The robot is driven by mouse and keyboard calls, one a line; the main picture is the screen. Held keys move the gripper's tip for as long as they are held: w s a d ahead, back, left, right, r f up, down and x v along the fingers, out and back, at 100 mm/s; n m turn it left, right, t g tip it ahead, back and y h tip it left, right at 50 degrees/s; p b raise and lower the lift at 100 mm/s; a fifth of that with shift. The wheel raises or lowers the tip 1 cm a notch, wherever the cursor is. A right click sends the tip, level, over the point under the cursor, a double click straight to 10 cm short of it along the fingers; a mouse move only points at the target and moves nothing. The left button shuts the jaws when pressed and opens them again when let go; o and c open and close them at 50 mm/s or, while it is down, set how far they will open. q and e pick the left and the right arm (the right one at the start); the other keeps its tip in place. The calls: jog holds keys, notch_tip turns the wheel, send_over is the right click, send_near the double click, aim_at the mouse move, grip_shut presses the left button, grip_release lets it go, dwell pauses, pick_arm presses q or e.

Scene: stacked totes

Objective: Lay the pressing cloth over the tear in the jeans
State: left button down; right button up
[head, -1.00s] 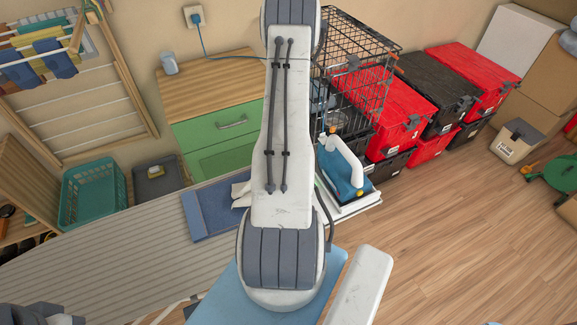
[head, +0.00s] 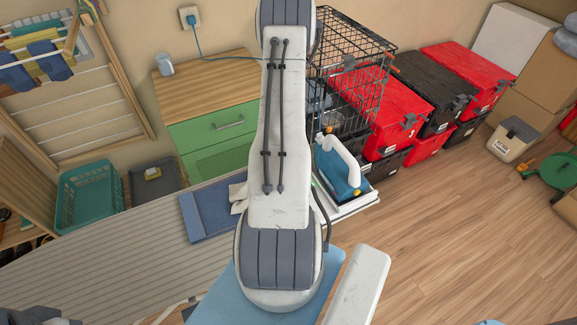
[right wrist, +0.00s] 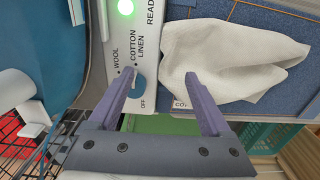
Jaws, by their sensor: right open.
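The pressing cloth (right wrist: 232,62) is a rumpled off-white piece lying on blue denim, the jeans (right wrist: 178,12), in the right wrist view. In the head view only a pale corner of the cloth (head: 237,191) shows beside my arm, and the folded jeans (head: 205,214) lie on the ironing board (head: 95,242). I see no tear; the cloth or my arm may hide it. My right gripper (right wrist: 157,78) is open and empty. Its right fingertip is over or close to the cloth's left edge, with contact unclear. My left gripper's fingers are not visible in the head view.
The iron (head: 342,165) stands on its white station; its control panel (right wrist: 130,45), with a green light and dial, lies under my right gripper's left finger. A wire cage (head: 350,70) and stacked red and black totes (head: 405,112) stand behind.

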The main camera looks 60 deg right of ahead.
jog(key=shift+o, duration=0.5)
notch_tip(320, 180, up, 6)
jog(key=p, duration=0.4)
jog(key=shift+f, duration=0.25)
notch_tip(320, 180, up, 10)
jog(key=b, duration=0.2)
jog(key=shift+r, duration=0.25)
